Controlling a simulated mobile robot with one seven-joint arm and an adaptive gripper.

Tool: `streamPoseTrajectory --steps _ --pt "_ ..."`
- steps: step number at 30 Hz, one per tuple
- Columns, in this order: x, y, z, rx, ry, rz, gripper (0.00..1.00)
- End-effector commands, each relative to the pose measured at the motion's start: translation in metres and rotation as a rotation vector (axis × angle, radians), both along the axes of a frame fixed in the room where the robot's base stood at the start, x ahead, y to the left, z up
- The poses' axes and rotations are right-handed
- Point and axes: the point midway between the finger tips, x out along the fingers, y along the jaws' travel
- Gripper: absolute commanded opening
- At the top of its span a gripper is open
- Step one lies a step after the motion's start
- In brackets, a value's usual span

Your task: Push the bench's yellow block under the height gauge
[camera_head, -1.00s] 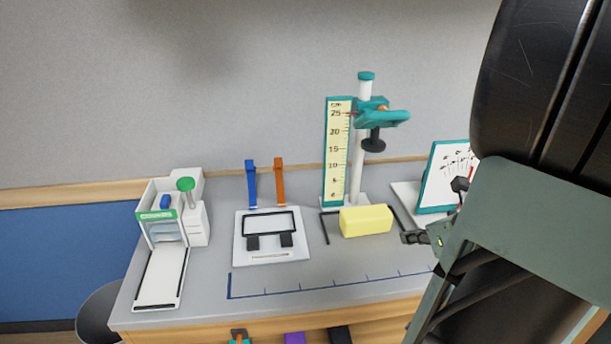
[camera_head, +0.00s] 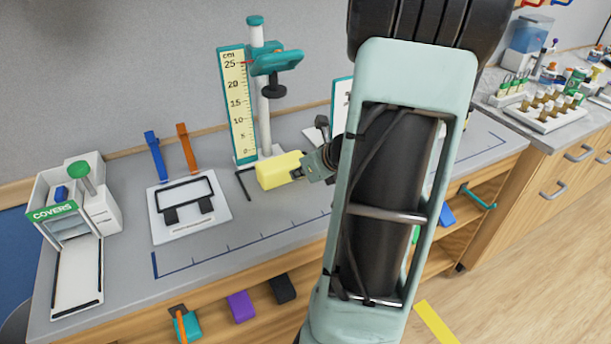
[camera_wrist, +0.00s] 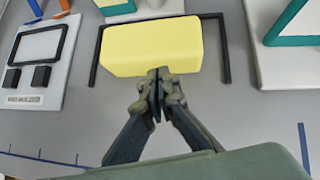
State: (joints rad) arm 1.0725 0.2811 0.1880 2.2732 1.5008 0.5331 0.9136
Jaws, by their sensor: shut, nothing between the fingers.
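The yellow block (camera_head: 277,172) lies on the bench in front of the height gauge, between the side bars of a black outline (camera_wrist: 226,50). The height gauge (camera_head: 265,115) stands upright behind it, with a numbered scale (camera_head: 238,104), a teal slider (camera_head: 276,62) and a black disc (camera_head: 274,92) high above the bench. My gripper (camera_head: 298,174) is shut and empty, low at the block's right end in the head view. In the wrist view, my fingertips (camera_wrist: 158,76) overlap the near edge of the block (camera_wrist: 152,42); whether they touch it is unclear.
A white plate with a black frame (camera_head: 220,222) lies left of the block. A covers dispenser (camera_head: 58,212) stands at the far left. A teal-edged board (camera_head: 341,98) stands to the right, partly behind my arm. The bench's front strip is clear.

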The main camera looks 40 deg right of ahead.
Motion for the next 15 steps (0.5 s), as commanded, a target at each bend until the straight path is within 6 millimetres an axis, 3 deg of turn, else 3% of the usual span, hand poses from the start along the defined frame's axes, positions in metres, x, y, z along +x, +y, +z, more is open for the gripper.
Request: streamPoseTrajectory --steps 15 --pt "0.0076 0.0002 -0.0001 0.000 0.000 0.001 0.00"
